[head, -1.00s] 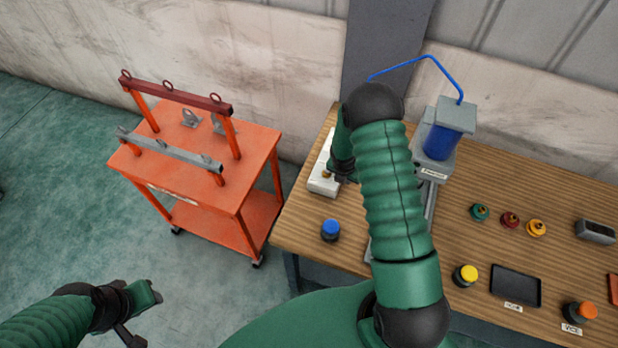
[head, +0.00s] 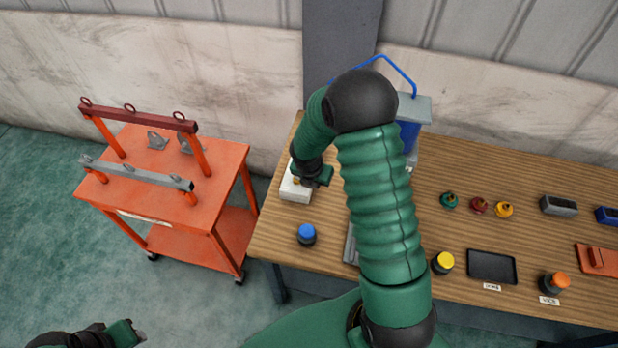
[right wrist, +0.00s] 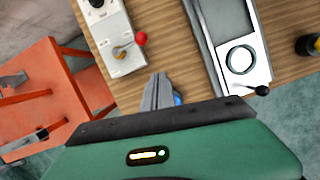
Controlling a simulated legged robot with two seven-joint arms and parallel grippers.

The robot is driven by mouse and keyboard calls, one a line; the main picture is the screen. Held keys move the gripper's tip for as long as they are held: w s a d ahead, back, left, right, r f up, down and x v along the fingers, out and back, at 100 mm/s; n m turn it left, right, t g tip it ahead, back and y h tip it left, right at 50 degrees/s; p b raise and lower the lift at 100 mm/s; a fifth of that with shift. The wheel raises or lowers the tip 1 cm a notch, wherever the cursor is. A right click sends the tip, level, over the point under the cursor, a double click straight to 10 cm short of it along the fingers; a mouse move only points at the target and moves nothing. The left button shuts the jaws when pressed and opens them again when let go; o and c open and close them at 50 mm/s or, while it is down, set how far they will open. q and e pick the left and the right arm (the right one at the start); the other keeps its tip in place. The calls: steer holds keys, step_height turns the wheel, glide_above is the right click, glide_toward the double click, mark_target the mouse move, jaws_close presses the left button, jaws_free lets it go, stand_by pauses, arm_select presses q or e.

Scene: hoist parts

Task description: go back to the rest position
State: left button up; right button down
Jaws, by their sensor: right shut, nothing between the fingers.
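My right arm reaches up the middle of the head view and bends at a black elbow. My right gripper (head: 322,179) is small there, over the workbench (head: 410,218) beside a white box (head: 294,189). In the right wrist view its fingers (right wrist: 160,92) are together and empty, above the bench. The white box (right wrist: 113,32) with a red-knobbed lever (right wrist: 133,43) is beyond them, and a blue-topped thing (right wrist: 178,98) is mostly hidden behind them. My left gripper (head: 128,333) is at the bottom left edge of the head view, over the floor, partly cut off; its opening is unclear.
An orange cart (head: 170,185) with two bars on its top stands left of the bench. A blue-capped button (head: 307,235), a yellow one (head: 442,263), a black tray (head: 492,267) and several small parts stand on the bench. My arm partly hides a blue cylinder (head: 408,136).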

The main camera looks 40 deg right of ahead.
steer(key=s+a+m+y+b, duration=0.1)
steer(key=s+a+m+b, duration=0.2)
steer(key=a+m, duration=0.3)
steer(key=s+a+f+m+y+b, duration=0.1)
steer(key=s+a+m+b, duration=0.3)
steer(key=m, duration=0.5)
steer(key=s+a+f+m+t+y+b, duration=0.1)
steer(key=s+a+m+b, duration=0.3)
steer(key=a+m+b, duration=0.2)
steer(key=shift+s+a+m, duration=0.25)
steer(key=shift+a+m, duration=0.95)
steer(key=shift+a, duration=0.5)
steer(key=shift+d, duration=0.1)
